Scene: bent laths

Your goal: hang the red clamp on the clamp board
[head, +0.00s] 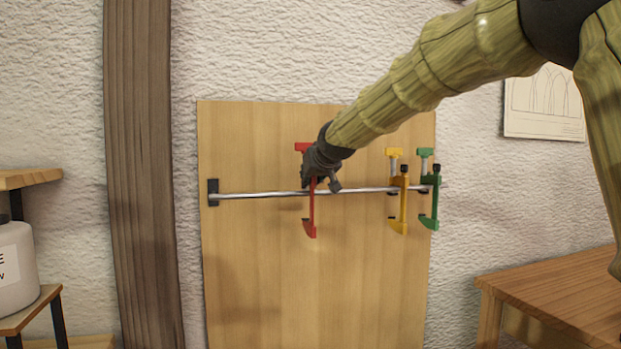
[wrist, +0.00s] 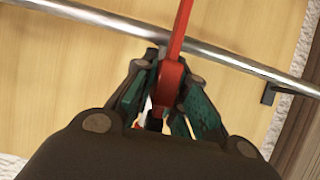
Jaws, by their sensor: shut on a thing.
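The red clamp (head: 311,214) is upright at the rail, its red top showing above my gripper and its lower jaw below the rail. My gripper (head: 322,180) is shut on it at rail height and hides its middle. The wrist view shows the red clamp (wrist: 181,30) between the two fingers of my gripper (wrist: 166,92), with its bar crossing in front of the rail (wrist: 235,57). I cannot tell whether it rests on the rail. The clamp board (head: 255,270) is a pale wooden panel with this metal rail (head: 260,195) across it.
A yellow clamp (head: 403,205) and a green clamp (head: 434,205) hang on the rail to the right. The rail left of the red clamp is bare. A wooden table (head: 560,290) stands at right, a shelf with a white bottle (head: 15,265) at left. A dark post (head: 140,170) stands left of the board.

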